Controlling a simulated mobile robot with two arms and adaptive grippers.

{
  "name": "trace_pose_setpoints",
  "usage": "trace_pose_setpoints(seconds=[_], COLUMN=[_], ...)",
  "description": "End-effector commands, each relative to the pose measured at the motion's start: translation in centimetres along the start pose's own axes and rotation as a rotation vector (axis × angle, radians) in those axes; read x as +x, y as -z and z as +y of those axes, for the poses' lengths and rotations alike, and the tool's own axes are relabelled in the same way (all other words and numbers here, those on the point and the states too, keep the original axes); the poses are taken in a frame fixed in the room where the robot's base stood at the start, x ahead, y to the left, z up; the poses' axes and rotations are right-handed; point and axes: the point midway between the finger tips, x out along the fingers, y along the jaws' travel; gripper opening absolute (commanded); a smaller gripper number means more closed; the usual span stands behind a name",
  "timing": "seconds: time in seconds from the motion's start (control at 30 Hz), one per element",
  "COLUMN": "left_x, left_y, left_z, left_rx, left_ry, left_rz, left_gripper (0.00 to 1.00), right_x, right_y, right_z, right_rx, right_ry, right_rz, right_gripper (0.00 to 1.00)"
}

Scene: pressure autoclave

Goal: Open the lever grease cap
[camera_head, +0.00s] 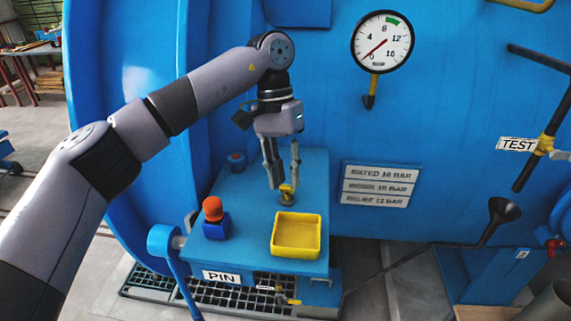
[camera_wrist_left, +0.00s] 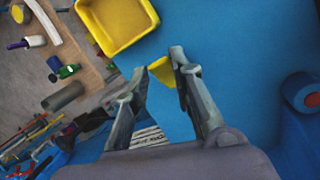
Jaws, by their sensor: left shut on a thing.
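The grease cap (camera_head: 287,189) is a small yellow piece on a round metallic fitting (camera_head: 287,200), on top of the blue bench. My left gripper (camera_head: 284,186) points down from above, with its fingertips around the yellow cap. It is shut on the cap. In the left wrist view the yellow cap (camera_wrist_left: 163,71) shows between the two fingertips (camera_wrist_left: 159,64), partly covered by the right-hand finger. The cap looks to be at the fitting; I cannot tell whether it is loose. My right gripper is not in view.
An empty yellow tray (camera_head: 297,237) lies just in front of the cap. An orange-topped blue block (camera_head: 214,215) stands left of it. A pressure gauge (camera_head: 382,41) and a rating plate (camera_head: 380,185) are on the blue wall behind.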

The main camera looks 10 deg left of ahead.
Motion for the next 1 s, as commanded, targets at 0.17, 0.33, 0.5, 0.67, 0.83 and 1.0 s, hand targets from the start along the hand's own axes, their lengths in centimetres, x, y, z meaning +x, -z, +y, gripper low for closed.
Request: trace_pose_setpoints(seconds=[0.17,0.33,0.5,0.67,0.83,1.0], left_x=[0.32,0.38,0.40,0.26,0.17,0.11], left_y=[0.02,0.01,0.01,0.03,0.04,0.05], left_z=[-0.17,-0.20,-0.22,-0.16,-0.11,-0.07], left_rx=[-0.004,-0.004,-0.004,-0.004,-0.003,-0.003], left_ry=[0.000,0.001,0.002,0.000,-0.001,-0.001], left_rz=[-0.016,-0.017,-0.016,-0.013,-0.011,-0.010], left_gripper=[0.00,0.00,0.27,0.38,0.43,0.43], right_x=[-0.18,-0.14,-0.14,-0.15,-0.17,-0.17], right_y=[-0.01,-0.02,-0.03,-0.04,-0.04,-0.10], right_z=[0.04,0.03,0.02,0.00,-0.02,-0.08], right_rx=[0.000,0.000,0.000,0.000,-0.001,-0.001], right_ry=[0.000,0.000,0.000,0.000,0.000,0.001], right_rz=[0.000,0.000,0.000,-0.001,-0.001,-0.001], right_gripper=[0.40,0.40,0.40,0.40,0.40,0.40])
